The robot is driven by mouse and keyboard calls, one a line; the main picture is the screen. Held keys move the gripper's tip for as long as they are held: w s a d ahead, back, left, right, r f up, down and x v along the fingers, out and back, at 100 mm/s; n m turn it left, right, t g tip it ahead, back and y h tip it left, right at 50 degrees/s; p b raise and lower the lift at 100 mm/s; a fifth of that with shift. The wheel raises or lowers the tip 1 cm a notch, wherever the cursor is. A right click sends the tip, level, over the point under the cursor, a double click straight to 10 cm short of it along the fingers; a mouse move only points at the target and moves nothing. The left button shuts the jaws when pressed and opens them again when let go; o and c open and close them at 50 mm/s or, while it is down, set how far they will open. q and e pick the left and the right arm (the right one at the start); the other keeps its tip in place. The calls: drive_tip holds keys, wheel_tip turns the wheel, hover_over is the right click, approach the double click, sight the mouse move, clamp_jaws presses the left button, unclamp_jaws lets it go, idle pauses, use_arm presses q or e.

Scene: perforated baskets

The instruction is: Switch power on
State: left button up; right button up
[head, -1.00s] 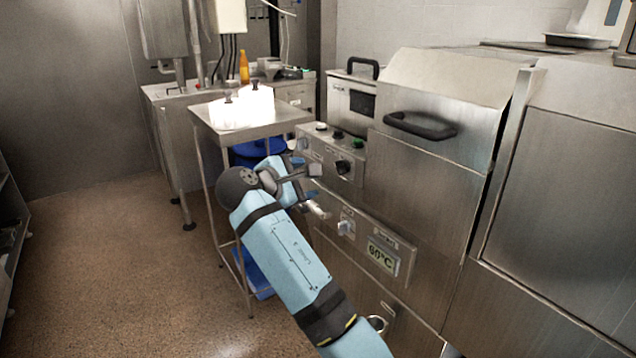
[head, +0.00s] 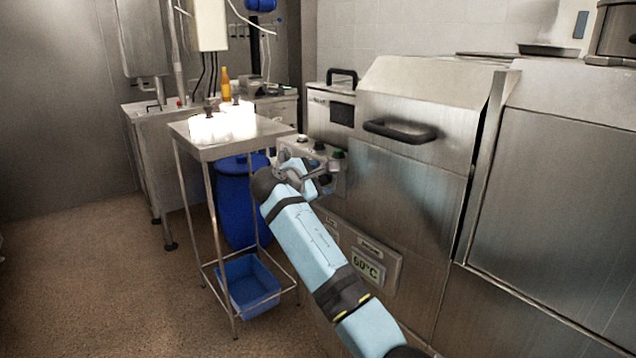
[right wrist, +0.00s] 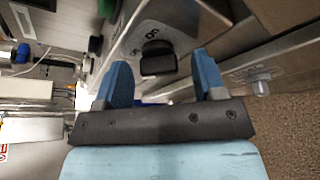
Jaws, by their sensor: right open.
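The upper control panel (head: 341,166) of the steel machine has a row of small buttons on top, including a green one (head: 338,154). In the right wrist view a black rotary knob (right wrist: 158,62) with an "ON" mark beside it sits on this panel. My right gripper (head: 312,178) is in front of the panel and hides much of its face in the head view. In the right wrist view the gripper (right wrist: 162,75) is open. Its blue fingertips stand on either side of the knob's line; I cannot tell whether they touch it. My left gripper is not in view.
A lower panel with a 60°C display (head: 367,265) is below my right arm. A steel side table (head: 225,150) with glowing white items stands left, above a blue bin (head: 276,290). A black handle (head: 400,133) juts from the machine's hood. Floor at left is clear.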

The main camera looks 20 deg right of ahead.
drive_tip(key=shift+d, duration=0.1)
drive_tip(key=shift+c, duration=0.5)
drive_tip(key=c, duration=0.8)
